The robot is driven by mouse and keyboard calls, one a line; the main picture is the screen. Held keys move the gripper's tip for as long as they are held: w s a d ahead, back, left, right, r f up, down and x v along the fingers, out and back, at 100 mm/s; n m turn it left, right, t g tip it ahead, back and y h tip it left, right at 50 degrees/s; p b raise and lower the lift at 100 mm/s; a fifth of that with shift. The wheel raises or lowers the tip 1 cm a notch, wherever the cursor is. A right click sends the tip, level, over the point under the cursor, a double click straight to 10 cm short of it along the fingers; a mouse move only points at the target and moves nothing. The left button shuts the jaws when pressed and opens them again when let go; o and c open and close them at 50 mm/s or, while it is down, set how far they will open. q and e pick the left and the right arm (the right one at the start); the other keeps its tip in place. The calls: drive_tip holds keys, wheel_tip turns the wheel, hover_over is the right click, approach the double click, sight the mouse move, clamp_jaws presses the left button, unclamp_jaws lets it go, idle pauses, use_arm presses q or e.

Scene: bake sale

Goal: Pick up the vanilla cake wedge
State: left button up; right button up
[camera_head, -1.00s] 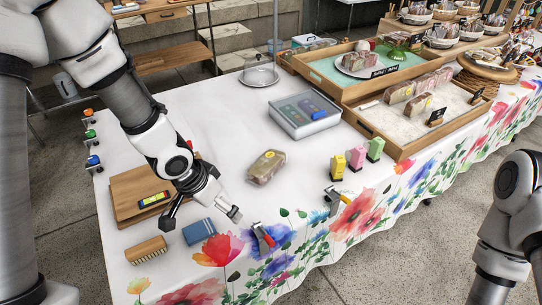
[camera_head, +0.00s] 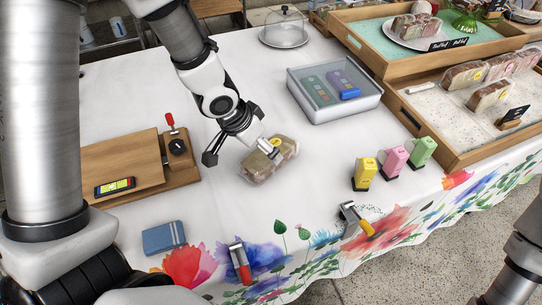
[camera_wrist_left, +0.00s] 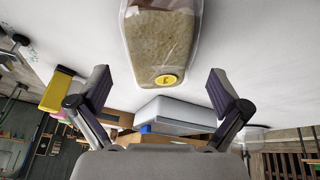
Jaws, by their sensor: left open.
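The wrapped cake wedge (camera_head: 257,172), in clear film with a yellow round sticker, lies on the white cloth in the head view. I take it as the vanilla one; its label is too small to read. My left gripper (camera_head: 242,152) is open just above and left of the wedge, with one finger overlapping it in the picture. In the left wrist view the wedge (camera_wrist_left: 160,42) is at the top centre, in line with the gap between the open fingers (camera_wrist_left: 160,88), and nothing is held. My right gripper is not in view; only part of that arm shows.
A clear-lidded box (camera_head: 335,105) stands behind. Yellow, pink and green bottles (camera_head: 364,173) stand right, near wooden trays (camera_head: 420,122) of wrapped cakes. A blue notebook (camera_head: 163,238) and clips lie in front.

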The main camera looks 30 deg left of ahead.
use_arm(q)
drive_tip(key=b+x, duration=0.1)
drive_tip(key=x, duration=0.3)
drive_tip(key=shift+w+f, duration=0.25)
drive_tip(key=shift+f, duration=0.1)
drive_tip(key=shift+r, duration=0.1)
drive_tip(key=shift+s+a, duration=0.1)
drive_tip(key=shift+s, duration=0.05)
drive_tip(key=shift+c, duration=1.3)
drive_tip(key=c, duration=0.4)
drive_tip(key=shift+o, duration=0.2)
